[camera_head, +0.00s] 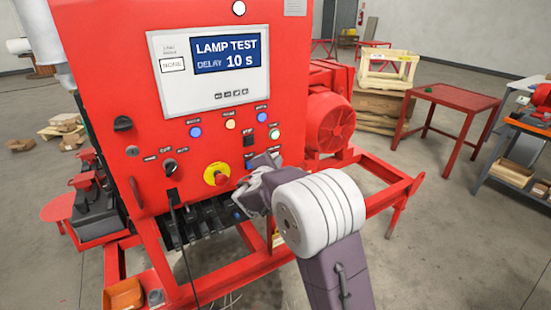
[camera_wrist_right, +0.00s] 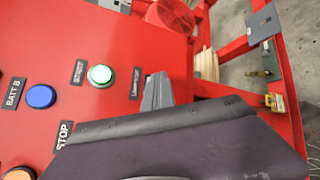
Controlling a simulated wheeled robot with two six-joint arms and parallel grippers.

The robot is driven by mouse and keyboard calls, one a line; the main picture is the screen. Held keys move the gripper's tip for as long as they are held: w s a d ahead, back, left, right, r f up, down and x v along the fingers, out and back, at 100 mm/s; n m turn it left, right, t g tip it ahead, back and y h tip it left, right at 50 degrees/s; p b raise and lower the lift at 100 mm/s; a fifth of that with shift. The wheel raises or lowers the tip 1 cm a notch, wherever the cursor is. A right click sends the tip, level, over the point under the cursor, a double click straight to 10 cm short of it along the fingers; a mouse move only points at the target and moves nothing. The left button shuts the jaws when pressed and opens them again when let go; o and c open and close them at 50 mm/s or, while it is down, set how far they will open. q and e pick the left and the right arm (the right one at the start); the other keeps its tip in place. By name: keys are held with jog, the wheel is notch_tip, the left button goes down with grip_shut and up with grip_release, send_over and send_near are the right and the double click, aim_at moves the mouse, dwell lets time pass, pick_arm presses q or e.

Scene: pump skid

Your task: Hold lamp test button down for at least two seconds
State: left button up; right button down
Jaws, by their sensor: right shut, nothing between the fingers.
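The red control panel (camera_head: 150,100) fills the left and middle of the head view. Its display (camera_head: 227,52) reads "LAMP TEST DELAY 10 s". In the right wrist view, a partly covered label (camera_wrist_right: 136,86), seemingly the lamp test one, sits right of the green START button (camera_wrist_right: 101,75). My right gripper (camera_wrist_right: 157,92) is shut and empty, its tips at the panel beside this label. They hide the button there, so I cannot tell whether they touch or press it. In the head view my right gripper (camera_head: 268,162) is at the panel's lower right. My left gripper is not in view.
Close by are the STOP label (camera_wrist_right: 64,134), a blue BATT B lamp (camera_wrist_right: 41,97) and the red-and-yellow emergency stop (camera_head: 216,174). A red motor (camera_head: 330,121) stands right of the panel, above the red skid frame (camera_head: 385,196). A red table (camera_head: 455,97) stands farther right.

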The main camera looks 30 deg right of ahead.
jog(key=shift+s+b, duration=0.75)
jog(key=shift+s, duration=0.1)
jog(key=s+b, duration=0.2)
jog(key=s, duration=0.1)
jog(key=s+b, duration=0.1)
jog(key=s, duration=0.1)
jog(key=shift+d, duration=0.25)
